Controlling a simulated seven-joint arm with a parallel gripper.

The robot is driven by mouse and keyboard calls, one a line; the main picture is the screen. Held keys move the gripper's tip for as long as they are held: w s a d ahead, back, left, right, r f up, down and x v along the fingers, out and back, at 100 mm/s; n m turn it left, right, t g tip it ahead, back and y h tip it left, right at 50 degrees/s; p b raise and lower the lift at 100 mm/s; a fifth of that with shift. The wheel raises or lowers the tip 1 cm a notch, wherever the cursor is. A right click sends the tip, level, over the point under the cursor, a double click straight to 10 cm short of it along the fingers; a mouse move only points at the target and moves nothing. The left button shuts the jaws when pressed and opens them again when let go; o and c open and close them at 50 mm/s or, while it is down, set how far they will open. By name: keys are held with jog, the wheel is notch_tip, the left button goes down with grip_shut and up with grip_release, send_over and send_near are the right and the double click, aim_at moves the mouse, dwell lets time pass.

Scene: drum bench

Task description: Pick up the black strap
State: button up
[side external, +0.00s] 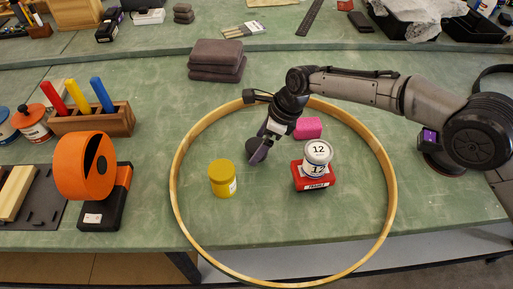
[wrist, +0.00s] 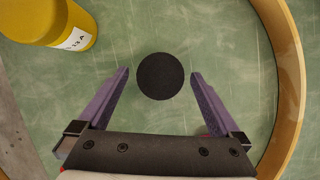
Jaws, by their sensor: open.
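My gripper (side external: 259,152) is open inside the large wooden hoop, pointing down at the green bench. In the wrist view its two purple fingers (wrist: 160,75) stand apart, with a flat round black disc (wrist: 160,76) between and just beyond their tips. The disc shows partly behind the fingers in the side view (side external: 252,145). It looks like a disc; I cannot tell that it is a strap. A curved black band (side external: 490,71) lies at the far right edge, and a long dark strip (side external: 310,17) lies at the back; either may be the strap.
The wooden hoop (side external: 178,200) surrounds a yellow jar (side external: 222,180), a pink block (side external: 307,128) and white tins on a red box (side external: 314,183). Left are an orange reel (side external: 84,166) and a wooden marker holder (side external: 95,121). Folded grey cloths (side external: 217,60) lie behind.

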jog(key=shift+a+f, duration=0.1)
jog(key=shift+f, duration=0.05)
jog(key=c, duration=1.4)
jog(key=shift+o, duration=0.2)
